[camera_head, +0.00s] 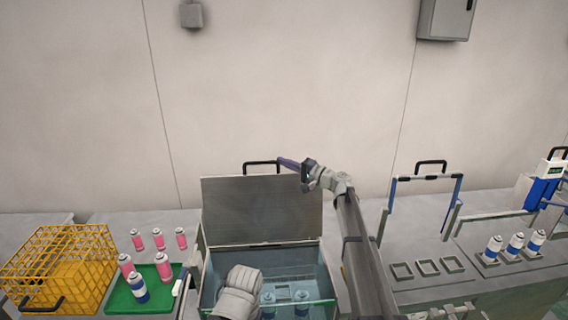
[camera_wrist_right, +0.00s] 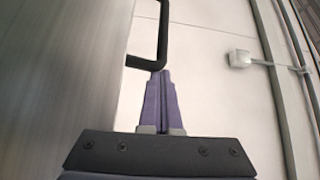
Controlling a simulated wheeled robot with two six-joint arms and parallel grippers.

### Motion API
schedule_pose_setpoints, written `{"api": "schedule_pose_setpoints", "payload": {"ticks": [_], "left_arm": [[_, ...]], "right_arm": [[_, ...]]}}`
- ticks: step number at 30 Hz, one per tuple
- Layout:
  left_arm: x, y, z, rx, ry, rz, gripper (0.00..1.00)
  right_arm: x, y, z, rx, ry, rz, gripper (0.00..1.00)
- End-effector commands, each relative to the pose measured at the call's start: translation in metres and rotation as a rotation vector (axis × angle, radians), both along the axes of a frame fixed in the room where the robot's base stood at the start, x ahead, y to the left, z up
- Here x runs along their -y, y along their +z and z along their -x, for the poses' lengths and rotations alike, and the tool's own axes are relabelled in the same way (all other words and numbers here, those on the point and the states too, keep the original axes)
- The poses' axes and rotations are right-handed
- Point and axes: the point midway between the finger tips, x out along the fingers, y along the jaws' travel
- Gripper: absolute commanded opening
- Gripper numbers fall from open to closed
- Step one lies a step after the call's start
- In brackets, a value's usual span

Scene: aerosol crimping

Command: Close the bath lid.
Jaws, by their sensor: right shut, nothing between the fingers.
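The grey bath lid (camera_head: 262,210) stands open and upright at the back of the bath (camera_head: 326,290). Its black handle (camera_head: 262,163) is on the top edge. My right gripper (camera_head: 281,161) is shut and empty, at the top right of the lid, with its tips close to the handle. In the right wrist view the purple fingers (camera_wrist_right: 160,75) are together, their tips beside the lower end of the black handle (camera_wrist_right: 160,40); I cannot tell whether they touch. The lid (camera_wrist_right: 65,80) fills the left of that view. My left gripper is not visible in the head view.
Cans (camera_head: 302,303) stand in the bath. At left are a yellow crate (camera_head: 60,270) and a green tray (camera_head: 155,297) with red-and-white cans and a blue one. At right are a frame with a black handle (camera_head: 431,167), square holders (camera_head: 427,267) and several blue-and-white cans (camera_head: 515,244).

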Motion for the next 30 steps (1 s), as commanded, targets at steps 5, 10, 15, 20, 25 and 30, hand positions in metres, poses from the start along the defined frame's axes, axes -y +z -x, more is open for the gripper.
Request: {"api": "schedule_pose_setpoints", "payload": {"ticks": [5, 10, 15, 20, 25, 30], "left_arm": [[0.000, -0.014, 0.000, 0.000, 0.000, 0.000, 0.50], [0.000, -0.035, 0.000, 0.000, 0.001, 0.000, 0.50], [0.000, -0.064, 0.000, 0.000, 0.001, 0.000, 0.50], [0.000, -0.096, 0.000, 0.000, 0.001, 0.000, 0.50], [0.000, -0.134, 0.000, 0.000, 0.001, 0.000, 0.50], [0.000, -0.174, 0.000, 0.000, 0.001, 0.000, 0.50]], "right_arm": [[-0.001, 0.002, 0.042, 0.111, 0.001, 0.000, 0.00], [-0.001, 0.001, 0.091, 0.263, 0.001, -0.001, 0.00], [-0.002, -0.007, 0.141, 0.427, 0.002, 0.000, 0.00], [-0.001, -0.021, 0.185, 0.579, 0.001, -0.001, 0.00], [-0.001, -0.042, 0.230, 0.739, 0.000, 0.000, 0.00], [-0.001, -0.069, 0.268, 0.893, -0.001, 0.000, 0.00]]}}
